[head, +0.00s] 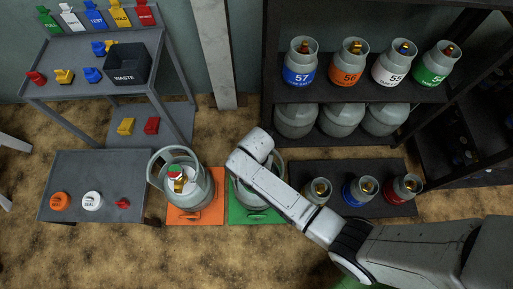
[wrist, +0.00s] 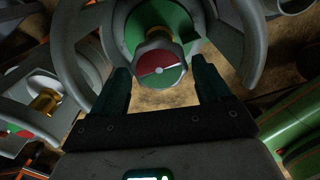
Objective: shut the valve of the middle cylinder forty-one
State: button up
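A grey cylinder (head: 241,203) stands on the green mat (head: 258,215), mostly hidden under my arm in the head view; no number on it is readable. In the wrist view its round valve knob (wrist: 160,68), half red and half green with a white line, faces the camera inside the cylinder's grey collar. My gripper (wrist: 163,88) is open, one dark finger on each side just below the knob. I cannot tell whether the fingers touch it. In the head view my gripper is hidden behind my wrist.
A grey cylinder (head: 197,195) with a red, white and green valve top stands on the orange mat (head: 210,216), close to the left. Three small cylinders stand on a dark mat (head: 395,209) at right. A low grey table (head: 90,170) and black shelves (head: 362,94) flank this.

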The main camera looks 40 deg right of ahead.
jog(key=c, duration=0.7)
